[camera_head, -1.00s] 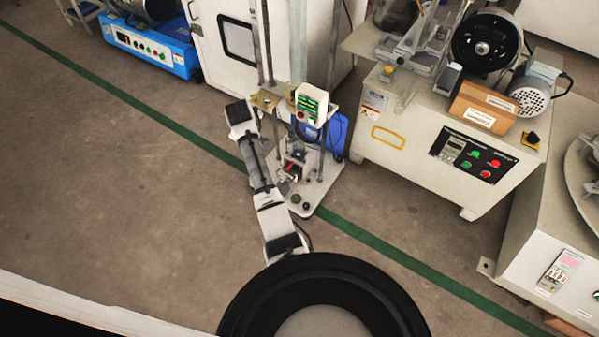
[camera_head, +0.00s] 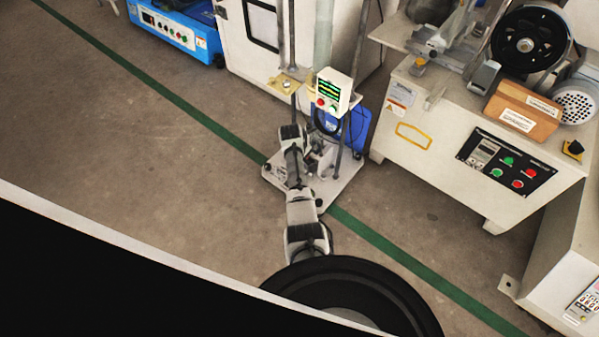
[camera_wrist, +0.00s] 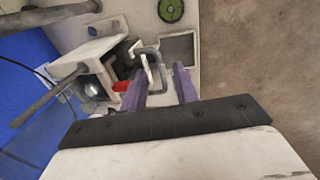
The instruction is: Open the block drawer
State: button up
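In the wrist view my gripper (camera_wrist: 161,88) has two purple fingers spread apart, with nothing clamped between them. A grey bent handle (camera_wrist: 160,62) stands between and just beyond the fingers; I cannot tell whether either finger touches it. It is beside a white housing (camera_wrist: 98,50) with a dark opening and a red part (camera_wrist: 121,86). The handle seems to belong to the block drawer, but the drawer's body and how far it is out are unclear. In the head view my arm reaches the small test stand (camera_head: 338,190) and hides my fingertips.
The stand carries a display box (camera_head: 333,91) and upright posts. A blue container (camera_head: 355,128) is behind it. A large white machine (camera_head: 440,150) with a control panel stands to the right, and a white cabinet (camera_head: 245,60) behind. The floor to the left is clear.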

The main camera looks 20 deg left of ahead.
jog(key=shift+w+f, duration=0.2)
jog(key=shift+f, duration=0.75)
grip_shut()
